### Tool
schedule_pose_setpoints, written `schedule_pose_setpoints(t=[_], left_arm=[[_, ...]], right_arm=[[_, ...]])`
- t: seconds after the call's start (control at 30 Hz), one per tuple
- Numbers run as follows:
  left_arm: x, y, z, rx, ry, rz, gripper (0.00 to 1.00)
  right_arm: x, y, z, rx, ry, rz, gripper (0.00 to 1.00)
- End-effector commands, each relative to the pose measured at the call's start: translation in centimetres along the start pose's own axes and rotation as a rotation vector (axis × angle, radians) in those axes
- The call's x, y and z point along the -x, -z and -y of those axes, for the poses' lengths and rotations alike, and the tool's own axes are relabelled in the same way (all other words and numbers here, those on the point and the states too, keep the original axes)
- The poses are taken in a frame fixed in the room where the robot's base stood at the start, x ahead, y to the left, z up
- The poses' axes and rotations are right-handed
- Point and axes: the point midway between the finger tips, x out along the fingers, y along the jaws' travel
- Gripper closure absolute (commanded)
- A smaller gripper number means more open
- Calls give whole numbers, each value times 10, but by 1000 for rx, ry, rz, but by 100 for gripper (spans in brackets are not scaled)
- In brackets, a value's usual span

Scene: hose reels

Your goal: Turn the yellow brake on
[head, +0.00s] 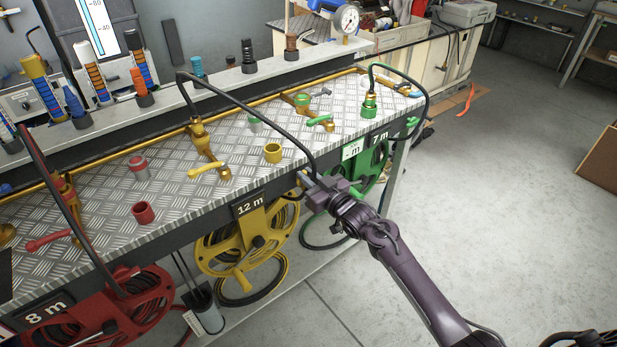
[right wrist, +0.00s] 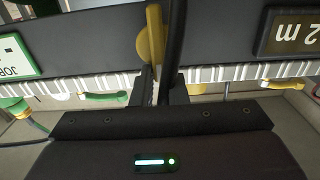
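The yellow reel (head: 240,243) hangs under the bench below the 12 m plate. The yellow brake (right wrist: 154,42), a narrow bar on a round disc, shows at the top middle of the right wrist view, on the dark bench front. My right gripper (head: 306,182) is at the bench's front edge, right of the 12 m plate. In the right wrist view its fingertips (right wrist: 158,80) are a little apart at the brake's lower end. A black hose crosses the right finger, so contact cannot be told. The left gripper is not in view.
Red reel (head: 125,300) and green reel (head: 368,165) flank the yellow one. A black hose (head: 255,102) arches from the yellow valve (head: 205,150) down to my right gripper. A yellow socket (head: 272,153) stands on the bench.

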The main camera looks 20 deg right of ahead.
Motion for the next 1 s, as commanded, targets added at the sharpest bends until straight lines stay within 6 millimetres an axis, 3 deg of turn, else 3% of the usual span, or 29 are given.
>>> schedule_pose_setpoints(t=[0.53, 1.0], left_arm=[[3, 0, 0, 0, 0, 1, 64], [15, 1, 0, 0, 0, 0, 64]], right_arm=[[1, -3, -2, -74, -1, 9, 100], [1, -7, -11, -466, -2, 12, 100]])
